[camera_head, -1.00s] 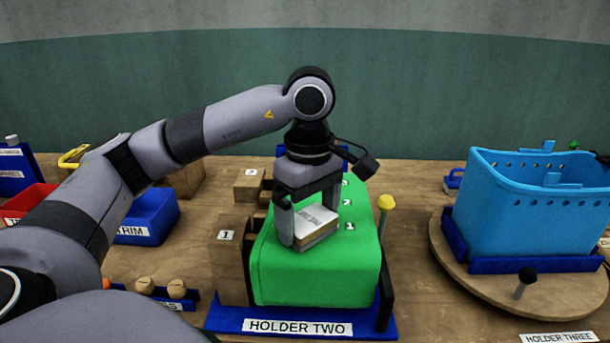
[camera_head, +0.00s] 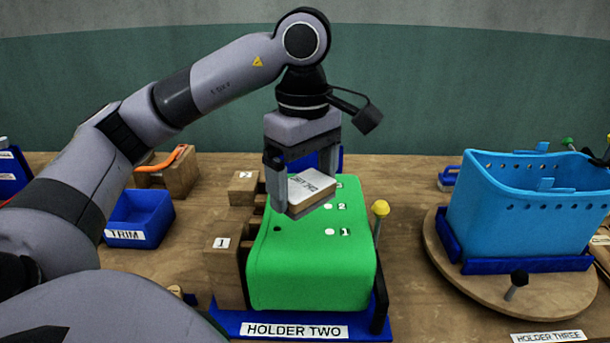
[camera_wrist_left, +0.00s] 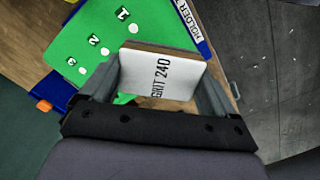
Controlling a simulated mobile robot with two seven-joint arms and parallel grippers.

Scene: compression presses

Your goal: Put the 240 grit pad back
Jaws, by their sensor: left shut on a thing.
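The 240 grit pad (camera_head: 309,189) is a block with a white labelled top and a brown body. In the left wrist view the pad (camera_wrist_left: 160,75) reads "GRIT 240". My left gripper (camera_head: 301,192) is shut on it, one finger on each side, and holds it above the green part. The green part (camera_head: 310,275) sits in the blue holder two (camera_head: 225,322). White dots numbered 1, 2 and 3 run along its top, and a dark spot shows near its left edge. My right gripper is not in view.
Wooden blocks (camera_head: 224,272) stand left of the green part, and a yellow-knobbed lever (camera_head: 380,208) stands right. A blue TRIM bin (camera_head: 138,220) is at left. A blue basket (camera_head: 520,215) stands on a round wooden turntable (camera_head: 470,285) at right.

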